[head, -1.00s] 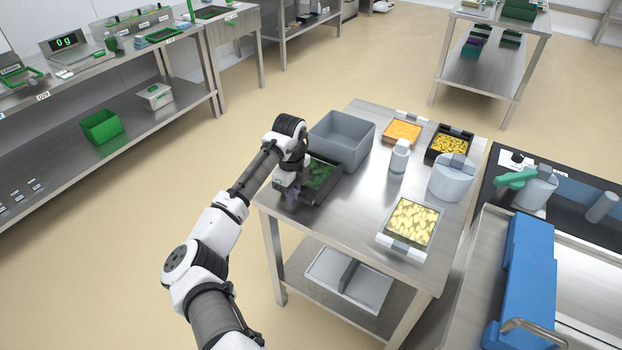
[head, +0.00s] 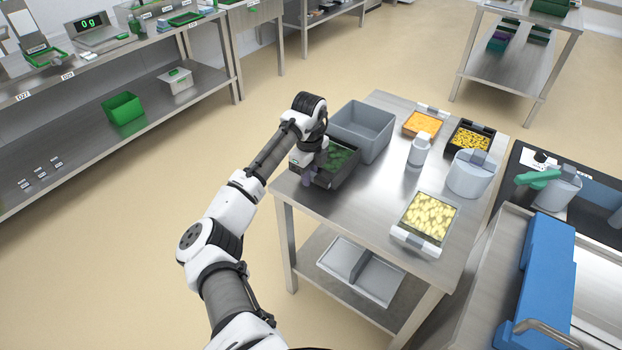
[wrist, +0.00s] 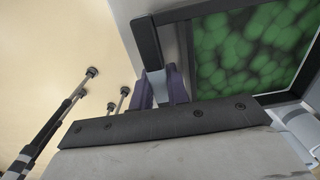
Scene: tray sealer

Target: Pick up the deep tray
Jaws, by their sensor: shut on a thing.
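The deep tray (head: 345,175) is black with green contents. It is at the left edge of the steel table in the head view, in front of the grey bin. In the wrist view its dark rim (wrist: 213,8) frames the green pieces. My gripper (head: 311,174) is at the tray's left side. In the wrist view its purple fingers (wrist: 161,88) are close together at the tray's edge, shut on it. The fingertips are partly hidden in the head view. I cannot tell whether the tray's underside is clear of the table.
A grey bin (head: 362,128) stands right behind the tray. Trays of orange (head: 422,123), yellow-black (head: 471,138) and pale yellow (head: 428,216) pieces and a white canister (head: 470,174) share the table (head: 385,195). A divided grey tray (head: 360,271) lies on the lower shelf.

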